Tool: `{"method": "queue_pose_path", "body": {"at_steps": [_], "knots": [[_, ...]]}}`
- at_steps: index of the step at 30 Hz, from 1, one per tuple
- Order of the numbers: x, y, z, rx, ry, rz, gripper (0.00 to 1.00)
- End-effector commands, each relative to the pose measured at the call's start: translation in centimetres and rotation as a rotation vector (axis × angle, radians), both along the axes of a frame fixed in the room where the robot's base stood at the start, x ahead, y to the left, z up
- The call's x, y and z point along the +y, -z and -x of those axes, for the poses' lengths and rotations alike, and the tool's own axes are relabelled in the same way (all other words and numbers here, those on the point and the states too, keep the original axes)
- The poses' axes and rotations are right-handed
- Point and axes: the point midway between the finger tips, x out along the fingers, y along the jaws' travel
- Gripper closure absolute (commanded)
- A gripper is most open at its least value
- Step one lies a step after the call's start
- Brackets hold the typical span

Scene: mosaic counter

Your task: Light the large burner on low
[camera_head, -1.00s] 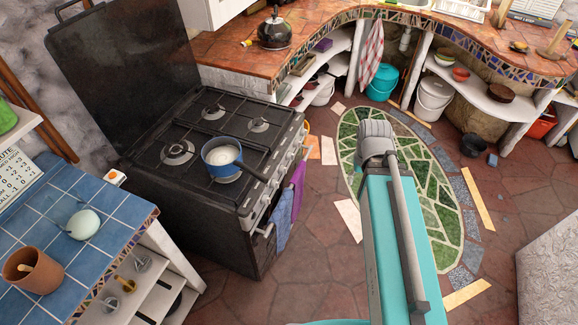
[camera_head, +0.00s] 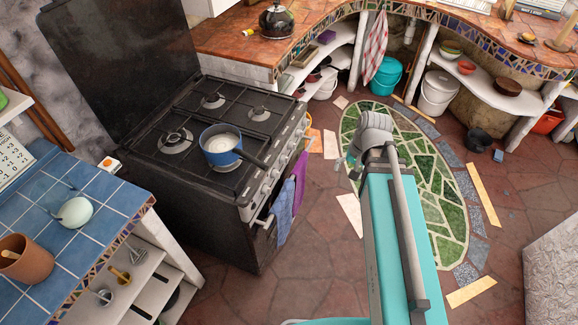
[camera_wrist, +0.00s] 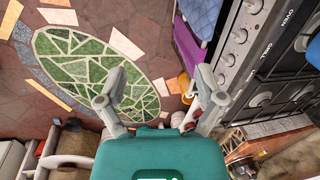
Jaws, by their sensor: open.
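The black gas stove (camera_head: 215,215) stands left of centre in the head view, lid raised. In the wrist view, knobs (camera_wrist: 239,36) sit on the stove panel at upper right, beside printed lettering. My gripper (camera_wrist: 160,84) is open and empty, its right finger near the panel in the picture; contact cannot be told. In the head view my arm hides most of the gripper. No flame is visible.
Purple and blue towels (camera_head: 283,210) hang from the stove's front. A blue-tiled counter (camera_head: 90,240) stands at left, a curved orange-tiled counter (camera_head: 230,38) behind. The floor around the green oval mosaic (camera_head: 440,190) is largely clear. A pale textured block (camera_head: 552,270) stands at right.

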Motion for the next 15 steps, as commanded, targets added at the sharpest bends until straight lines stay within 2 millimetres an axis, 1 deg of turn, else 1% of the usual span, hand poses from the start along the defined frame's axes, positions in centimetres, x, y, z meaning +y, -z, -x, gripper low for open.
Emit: {"method": "queue_pose_path", "body": {"at_steps": [1,6,15], "knots": [[0.4,2.0,-0.6,0.003,0.035,-0.031,0.13],[1.8,4.8,-2.1,0.025,0.168,-0.143,0.13],[4.0,9.2,-4.9,0.090,0.394,-0.343,0.13]]}}
